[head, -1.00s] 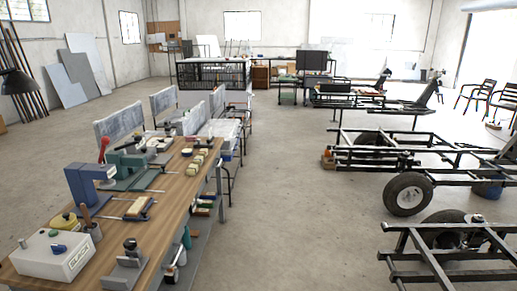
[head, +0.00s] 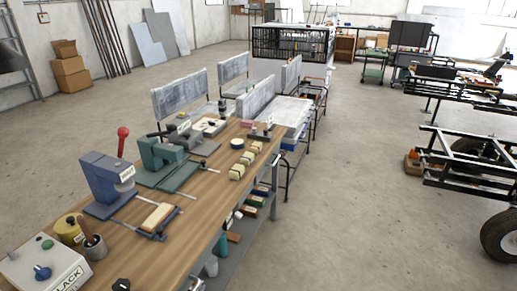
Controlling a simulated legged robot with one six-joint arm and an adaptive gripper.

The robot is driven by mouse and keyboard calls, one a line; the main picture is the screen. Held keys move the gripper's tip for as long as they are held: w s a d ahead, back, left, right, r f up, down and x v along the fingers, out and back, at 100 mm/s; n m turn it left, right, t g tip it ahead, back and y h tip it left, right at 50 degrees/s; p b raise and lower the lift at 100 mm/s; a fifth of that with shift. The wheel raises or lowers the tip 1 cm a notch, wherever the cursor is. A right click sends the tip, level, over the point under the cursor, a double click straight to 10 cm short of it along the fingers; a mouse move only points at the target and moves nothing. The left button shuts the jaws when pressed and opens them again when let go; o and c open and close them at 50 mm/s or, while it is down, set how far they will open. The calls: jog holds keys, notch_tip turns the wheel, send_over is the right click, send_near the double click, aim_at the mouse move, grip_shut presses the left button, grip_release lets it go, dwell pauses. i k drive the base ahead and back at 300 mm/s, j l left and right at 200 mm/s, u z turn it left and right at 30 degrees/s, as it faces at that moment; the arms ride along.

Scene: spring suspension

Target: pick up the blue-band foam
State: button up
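Several small cream blocks, perhaps foam, lie in a row on the right part of the wooden workbench (head: 190,215). The near block (head: 237,173), a middle block (head: 247,158) and a far block (head: 255,147) show clearly. They are too small for me to make out a blue band on any of them. A larger cream block (head: 158,216) lies between the bars of a blue clamp-like frame nearer the front. My gripper is not in view.
A blue press (head: 100,180), a green machine (head: 160,160) and a white box (head: 45,270) stand on the bench. Several coloured blocks (head: 254,201) sit on a shelf below its right edge. The floor (head: 360,200) to the right is clear up to the wheeled frame (head: 470,170).

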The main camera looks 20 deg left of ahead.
aim_at(247, 160)
jog(key=i+u, duration=0.1)
jog(key=i, duration=0.6)
jog(key=i+l+u, duration=0.1)
jog(key=i, duration=0.6)
jog(key=i+u, duration=0.35)
jog(key=i+l+u, duration=0.1)
jog(key=i+u, duration=0.3)
jog(key=i+l+u, duration=0.2)
jog(key=u, duration=0.15)
jog(key=i+j+u, duration=0.1)
jog(key=i+u, duration=0.45)
jog(key=u, duration=0.2)
jog(key=i+l+u, duration=0.1)
jog(key=i+u, duration=0.25)
jog(key=k, duration=0.05)
